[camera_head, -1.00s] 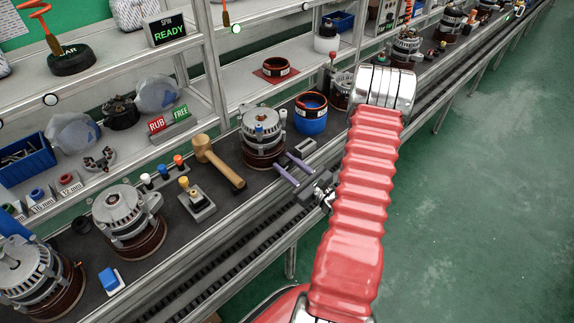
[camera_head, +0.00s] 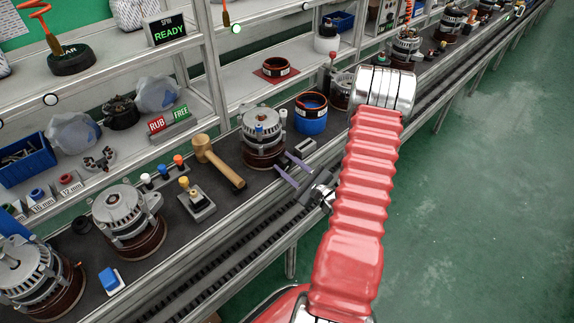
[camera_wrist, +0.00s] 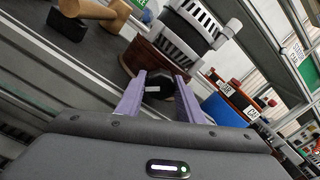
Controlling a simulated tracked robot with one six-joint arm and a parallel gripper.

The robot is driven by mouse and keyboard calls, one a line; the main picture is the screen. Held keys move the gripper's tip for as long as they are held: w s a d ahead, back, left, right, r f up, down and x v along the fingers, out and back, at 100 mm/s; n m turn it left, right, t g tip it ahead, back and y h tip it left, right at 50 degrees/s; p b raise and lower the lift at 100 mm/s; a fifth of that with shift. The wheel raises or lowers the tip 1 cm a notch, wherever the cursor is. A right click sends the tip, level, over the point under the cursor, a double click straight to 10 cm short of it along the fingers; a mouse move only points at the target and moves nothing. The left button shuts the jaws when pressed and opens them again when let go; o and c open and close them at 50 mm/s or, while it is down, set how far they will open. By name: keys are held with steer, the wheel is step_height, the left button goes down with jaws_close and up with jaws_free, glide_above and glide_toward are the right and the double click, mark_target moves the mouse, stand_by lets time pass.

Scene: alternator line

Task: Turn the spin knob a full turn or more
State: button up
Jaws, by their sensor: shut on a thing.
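In the wrist view my gripper (camera_wrist: 161,76) has its two purple fingers on either side of a dark round knob (camera_wrist: 158,90), with a small pale mark on it. The jaws are shut on this knob, low at the front of an alternator (camera_wrist: 188,40). In the head view my gripper (camera_head: 283,161) reaches in from the right to the base of that alternator (camera_head: 262,148). The knob is hidden or too small to tell there. A sign (camera_head: 169,31) on the upper shelf reads "SPIN READY".
A wooden mallet (camera_head: 218,163) lies left of the alternator. A blue pot (camera_head: 310,124) stands to its right, and a small grey block (camera_head: 303,147) sits close to my fingers. More alternators (camera_head: 129,221) stand along the bench. The green floor on the right is clear.

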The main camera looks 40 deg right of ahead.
steer(key=o, duration=1)
steer(key=shift+o, duration=0.2)
steer(key=s, duration=1.3)
steer(key=shift+s+f, duration=0.2)
steer(key=shift+s, duration=0.2)
